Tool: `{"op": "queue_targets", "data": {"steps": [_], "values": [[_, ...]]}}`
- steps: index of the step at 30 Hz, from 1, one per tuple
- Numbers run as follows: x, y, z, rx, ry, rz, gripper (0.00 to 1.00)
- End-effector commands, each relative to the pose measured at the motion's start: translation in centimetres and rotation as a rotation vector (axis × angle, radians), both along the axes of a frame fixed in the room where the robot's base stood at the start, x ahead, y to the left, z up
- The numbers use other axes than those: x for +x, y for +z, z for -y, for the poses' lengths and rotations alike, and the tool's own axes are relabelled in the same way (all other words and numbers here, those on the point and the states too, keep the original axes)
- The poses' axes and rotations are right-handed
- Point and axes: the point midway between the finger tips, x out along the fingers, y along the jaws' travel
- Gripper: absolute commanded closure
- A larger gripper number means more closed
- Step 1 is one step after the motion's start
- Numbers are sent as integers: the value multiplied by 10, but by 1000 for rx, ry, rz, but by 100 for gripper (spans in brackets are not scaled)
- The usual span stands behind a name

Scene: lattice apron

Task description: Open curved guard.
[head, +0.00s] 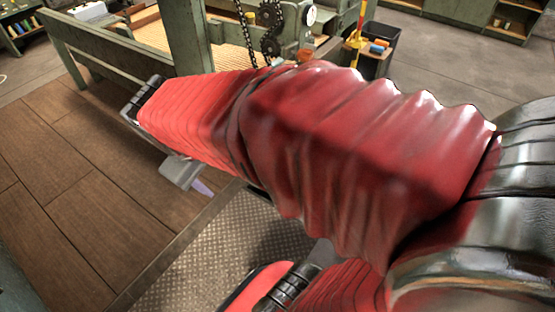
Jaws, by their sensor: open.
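I cannot make out a curved guard for certain; my red-sleeved arm crosses the middle of the head view and hides part of the machine. Dark toothed gears (270,22) with a hanging chain (243,22) show on the green loom-like frame (190,45), above my arm. What looks like my gripper (190,179) shows partly below the far end of my arm, as a grey piece and a pale purple tip. It is open, over the floor to the left of the gears and apart from them. Its other parts are hidden.
A green rail (100,50) runs across the upper left, in front of a slatted tan surface (150,25). A dark bin (378,50) with coloured items stands behind my arm. Wooden floor (70,170) is clear at left, with a patterned metal plate (200,260) below.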

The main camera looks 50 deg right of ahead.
Motion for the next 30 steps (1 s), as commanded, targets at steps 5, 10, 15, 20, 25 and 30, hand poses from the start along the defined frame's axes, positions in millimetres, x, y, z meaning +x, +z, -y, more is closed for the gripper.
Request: {"op": "queue_targets", "data": {"steps": [5,10,15,20,25,30], "values": [[9,-17,29,-92,15,-127,50],[17,-31,56,-179,34,-241,50],[25,-46,83,-264,59,-355,50],[33,-61,108,-342,87,-457,50],[43,-78,134,-423,123,-565,50],[53,-97,158,-502,166,-669,50]]}}
